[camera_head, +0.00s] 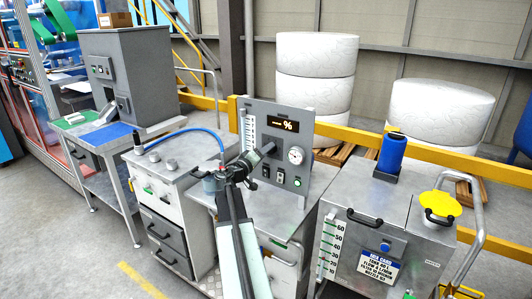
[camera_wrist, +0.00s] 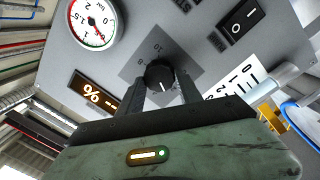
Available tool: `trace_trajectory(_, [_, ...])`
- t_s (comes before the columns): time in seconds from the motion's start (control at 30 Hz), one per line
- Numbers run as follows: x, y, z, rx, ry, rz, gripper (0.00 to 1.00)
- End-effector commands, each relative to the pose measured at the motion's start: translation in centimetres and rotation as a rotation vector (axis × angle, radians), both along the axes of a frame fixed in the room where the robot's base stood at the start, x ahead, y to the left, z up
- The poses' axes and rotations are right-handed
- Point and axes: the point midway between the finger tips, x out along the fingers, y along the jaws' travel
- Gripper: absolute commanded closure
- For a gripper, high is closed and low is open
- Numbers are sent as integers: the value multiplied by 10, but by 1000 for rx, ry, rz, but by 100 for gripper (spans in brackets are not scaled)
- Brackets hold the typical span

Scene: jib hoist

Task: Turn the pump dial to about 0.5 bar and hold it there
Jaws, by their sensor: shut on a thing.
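The grey control panel (camera_head: 290,125) stands upright on a metal bench. Its black dial knob (camera_wrist: 160,73) is between the two fingers of my gripper (camera_wrist: 160,92) in the wrist view, and my gripper is shut on it. The knob has a pale pointer mark and a dark grey scale plate around it. The round white pressure gauge (camera_wrist: 94,20) sits beside it, tilted in this view; its exact reading is too small to tell. In the head view my gripper (camera_head: 258,153) reaches the panel face left of the gauge (camera_head: 296,155) and hides the knob.
The display (camera_head: 283,123) shows dashes and a percent sign. Black switches (camera_head: 280,177) and a green-lit button (camera_head: 297,182) sit below the gauge. A blue hose (camera_head: 195,130) curves at the left. A grey tank (camera_head: 375,235) with a yellow-capped top stands right.

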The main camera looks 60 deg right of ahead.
Motion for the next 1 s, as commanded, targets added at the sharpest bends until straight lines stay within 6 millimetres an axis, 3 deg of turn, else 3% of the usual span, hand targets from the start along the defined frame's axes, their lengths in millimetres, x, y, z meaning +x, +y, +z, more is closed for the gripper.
trace_trajectory(0.27, [0, 1, -1, 1, -2, 0, 99])
trace_trajectory(0.3, [0, 1, -1, 1, -2, 0, 47])
trace_trajectory(0.37, [0, 1, -1, 1, -2, 0, 36])
trace_trajectory(0.73, [0, 4, 0, 1, -2, 1, 36])
trace_trajectory(0.87, [0, 20, -1, 1, -2, 2, 36])
trace_trajectory(1.0, [1, 49, -3, 0, -2, 3, 36])
